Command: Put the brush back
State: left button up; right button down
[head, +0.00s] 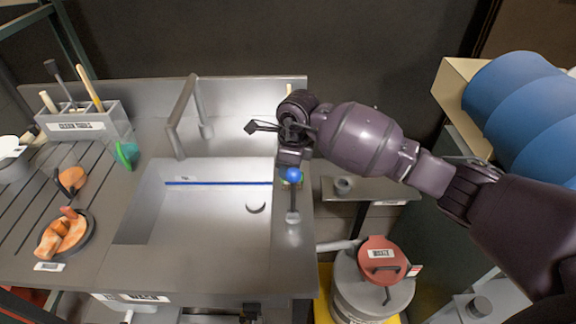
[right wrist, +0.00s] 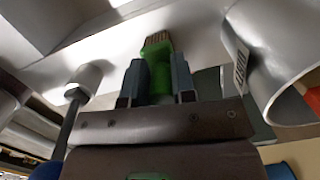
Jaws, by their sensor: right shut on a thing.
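My right gripper (head: 290,165) points down at the right rim of the sink, just behind a blue-knobbed lever. In the right wrist view its two fingers (right wrist: 157,82) are shut on the green body of the brush (right wrist: 158,70), with brown bristles beyond the fingertips. In the head view the brush is mostly hidden by the gripper and the blue knob; I cannot tell whether its bristles touch the counter. A grey holder (head: 85,122) labelled CLEAN TOOLS, with several handles in it, stands at the back left. My left gripper is not in view.
The blue-knobbed lever (head: 293,200) stands close in front of my right gripper. A tap (head: 180,115) rises behind the sink (head: 205,215). A plate of orange pieces (head: 66,234) lies at left. A red-lidded drum (head: 372,280) stands at lower right, blue drums (head: 520,95) at upper right.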

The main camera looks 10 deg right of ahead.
jog(key=shift+f, duration=0.15)
jog(key=c, duration=0.9)
grip_release()
jog(key=shift+c, duration=0.2)
notch_tip(320, 180, up, 12)
jog(key=d, duration=0.1)
jog(key=shift+s+d, duration=0.15)
jog(key=shift+s, duration=0.15)
